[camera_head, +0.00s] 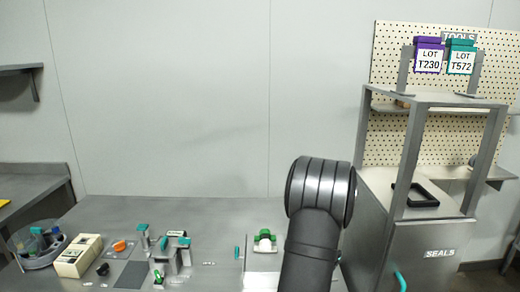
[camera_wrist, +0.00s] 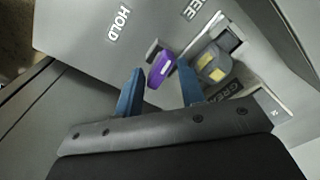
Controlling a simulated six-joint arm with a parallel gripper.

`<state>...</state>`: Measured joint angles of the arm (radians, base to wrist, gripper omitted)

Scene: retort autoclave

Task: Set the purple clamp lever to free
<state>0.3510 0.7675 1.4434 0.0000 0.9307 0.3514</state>
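The purple clamp lever (camera_wrist: 161,68) shows in the wrist view on a grey panel, its dark pivot end up and left of the purple grip. A HOLD label (camera_wrist: 118,21) lies on the panel at upper left, and a partly cut-off label ending in "EE" (camera_wrist: 190,9) lies at the top. My gripper (camera_wrist: 159,68) is open, with blue fingers on either side of the lever's grip in the picture. I cannot tell whether they touch it. In the head view the lever and gripper are not seen; my arm's dark links stand at the centre right.
A grey and yellow fitting (camera_wrist: 215,65) sits close right of the lever, above a GREASE label (camera_wrist: 222,91). In the head view, small parts and a cream box (camera_head: 78,257) crowd the bench's left; a SEALS cabinet (camera_head: 430,230) stands right of my arm.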

